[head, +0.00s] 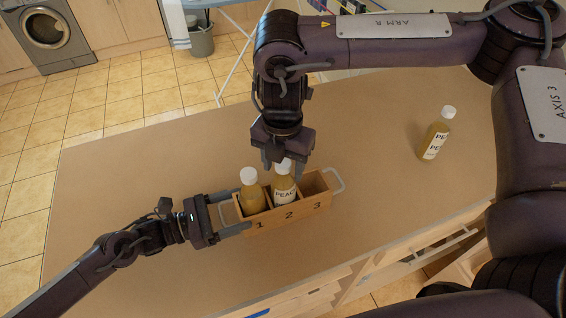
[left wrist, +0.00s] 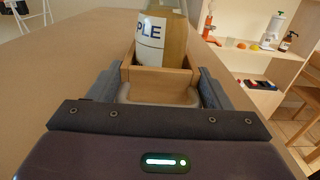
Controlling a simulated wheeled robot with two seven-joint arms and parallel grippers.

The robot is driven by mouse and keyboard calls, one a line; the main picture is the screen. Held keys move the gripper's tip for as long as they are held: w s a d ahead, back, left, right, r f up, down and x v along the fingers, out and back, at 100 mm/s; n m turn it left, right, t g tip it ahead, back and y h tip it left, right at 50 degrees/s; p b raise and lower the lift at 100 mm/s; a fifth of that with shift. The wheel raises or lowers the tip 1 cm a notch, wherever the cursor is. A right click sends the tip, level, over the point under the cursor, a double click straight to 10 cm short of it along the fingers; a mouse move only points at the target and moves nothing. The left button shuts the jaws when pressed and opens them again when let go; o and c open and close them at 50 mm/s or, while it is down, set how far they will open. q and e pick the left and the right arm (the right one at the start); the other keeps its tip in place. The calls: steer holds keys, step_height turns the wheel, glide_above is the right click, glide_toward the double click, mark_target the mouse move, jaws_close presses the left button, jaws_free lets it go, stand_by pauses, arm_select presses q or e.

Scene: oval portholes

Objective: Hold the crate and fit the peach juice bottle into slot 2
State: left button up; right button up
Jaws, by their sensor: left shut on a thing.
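The wooden crate (head: 290,222) stands on the table with slots marked 1, 2 and 3. The peach juice bottle (head: 284,187), its label partly reading PEAC, stands upright in slot 2, about as deep as the bottle in slot 1. My right gripper (head: 286,164) is over slot 2, its fingers apart on either side of the white cap with gaps showing. My left gripper (head: 235,213) is shut on the crate's left handle (left wrist: 160,94). The bottle's lower part is hidden by the crate.
A bottle with a label ending in PLE (left wrist: 162,40) stands in slot 1, also in the head view (head: 251,192). Slot 3 (head: 313,184) is empty. Another yellowish bottle (head: 436,135) stands at the table's right. The table (head: 130,185) is clear on the left.

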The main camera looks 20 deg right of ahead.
step_height(320, 180, up, 12)
stand_by(0.7)
arm_select(q)
steer(key=o, duration=1.4)
steer(key=shift+c, duration=0.2)
